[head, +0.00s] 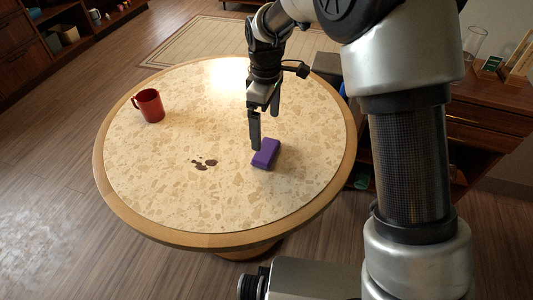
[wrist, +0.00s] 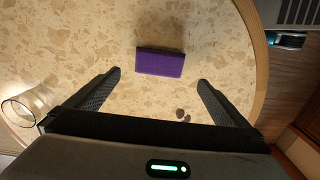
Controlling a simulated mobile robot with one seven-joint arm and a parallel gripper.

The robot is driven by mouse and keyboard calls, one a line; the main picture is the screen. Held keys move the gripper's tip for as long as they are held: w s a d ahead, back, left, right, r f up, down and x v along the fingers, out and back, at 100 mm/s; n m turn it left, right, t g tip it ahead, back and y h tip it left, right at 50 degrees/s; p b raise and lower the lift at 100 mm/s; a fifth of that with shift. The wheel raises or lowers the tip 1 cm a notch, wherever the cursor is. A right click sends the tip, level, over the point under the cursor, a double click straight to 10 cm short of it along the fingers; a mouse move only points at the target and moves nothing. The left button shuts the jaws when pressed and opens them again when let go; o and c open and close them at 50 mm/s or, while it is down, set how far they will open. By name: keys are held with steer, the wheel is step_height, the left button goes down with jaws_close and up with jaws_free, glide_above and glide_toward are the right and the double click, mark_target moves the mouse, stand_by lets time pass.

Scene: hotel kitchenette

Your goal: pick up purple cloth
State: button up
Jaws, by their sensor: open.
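The purple cloth (head: 266,154) is a small block-shaped folded piece on the round table, right of the table's middle in the head view. In the wrist view the purple cloth (wrist: 160,62) lies flat beyond the fingertips, roughly centred between them. My gripper (head: 264,122) points down just behind and above the cloth in the head view. In the wrist view my gripper (wrist: 160,78) has its fingers wide apart with nothing between them. The cloth appears apart from the fingers, though in the head view one fingertip overlaps close to it.
The round speckled table (head: 180,205) has a wooden rim. A red mug (head: 149,106) stands at its left. Dark brown spots (head: 204,164) lie left of the cloth. A wooden cabinet (head: 488,115) stands at the right beyond the table. The table's front is clear.

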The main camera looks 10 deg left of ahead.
mark_target(266, 150)
step_height(266, 150, down, 10)
steer(key=shift+r+b, duration=0.1)
steer(key=shift+b, duration=1)
steer(key=c, duration=0.9)
